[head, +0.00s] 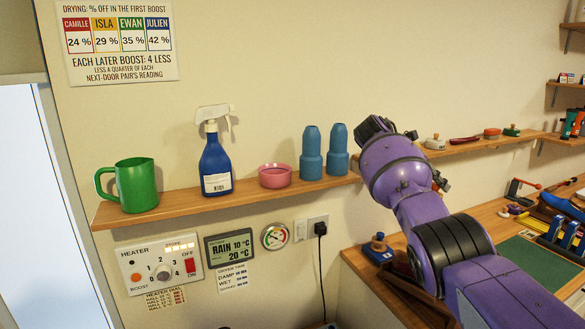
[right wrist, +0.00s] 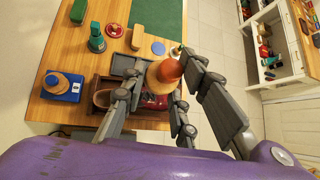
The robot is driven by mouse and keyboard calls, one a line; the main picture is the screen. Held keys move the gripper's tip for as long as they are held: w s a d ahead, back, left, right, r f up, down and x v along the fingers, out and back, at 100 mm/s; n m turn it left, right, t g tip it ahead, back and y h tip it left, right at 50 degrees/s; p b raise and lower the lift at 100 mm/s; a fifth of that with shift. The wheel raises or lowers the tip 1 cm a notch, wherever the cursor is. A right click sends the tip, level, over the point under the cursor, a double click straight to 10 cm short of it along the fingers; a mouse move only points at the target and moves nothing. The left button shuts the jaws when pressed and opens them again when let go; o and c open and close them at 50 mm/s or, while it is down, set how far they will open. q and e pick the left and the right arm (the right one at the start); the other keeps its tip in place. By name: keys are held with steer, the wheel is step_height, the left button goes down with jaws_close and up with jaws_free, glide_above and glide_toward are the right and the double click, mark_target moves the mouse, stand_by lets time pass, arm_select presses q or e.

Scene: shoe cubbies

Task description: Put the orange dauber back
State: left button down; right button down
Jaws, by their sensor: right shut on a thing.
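In the right wrist view my right gripper (right wrist: 160,88) is shut on the orange dauber (right wrist: 170,70), a rounded orange piece with a paler part beside it. The fingers hide part of it. The dauber shows above an open drawer or box (right wrist: 97,83) at the bench's edge. The blue one also shows in the head view (head: 378,244). My purple right arm fills the right of the head view, with fingers and dauber not clearly seen there. My left gripper is not in view.
The wooden bench (right wrist: 50,45) carries a green mat (right wrist: 160,15) and small items. Open floor (right wrist: 225,50) lies right of it in the wrist view. In the head view a wall shelf (head: 245,188) holds a green mug, spray bottle, pink bowl and blue shoe-tree-like bottles.

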steer(key=a+r+n+t+y, duration=0.2)
steer(key=a+r+n+t, duration=0.3)
steer(key=r, duration=0.5)
steer(key=s+a+f+n+t+y, duration=0.1)
steer(key=s+a+n+y, duration=0.15)
steer(key=a, duration=0.35)
steer(key=s+a+f+n+t+y, duration=0.1)
steer(key=s+a+f+n, duration=0.15)
steer(key=a+n, duration=0.2)
steer(key=s+a+f+n+t+y, duration=0.1)
steer(key=s+a+f+n+y, duration=0.1)
steer(key=s+a+f, duration=0.3)
steer(key=s+a+f+n+y, duration=0.2)
steer(key=s+f, duration=0.4)
steer(key=s, duration=0.1)
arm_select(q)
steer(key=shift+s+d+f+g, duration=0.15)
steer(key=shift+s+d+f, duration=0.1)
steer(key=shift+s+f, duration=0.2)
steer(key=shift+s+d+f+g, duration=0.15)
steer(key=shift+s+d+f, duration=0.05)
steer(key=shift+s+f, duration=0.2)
arm_select(e)
steer(key=s+d+f, duration=0.3)
steer(key=s+f, duration=0.3)
steer(key=f, duration=0.2)
steer(key=shift+s, duration=0.1)
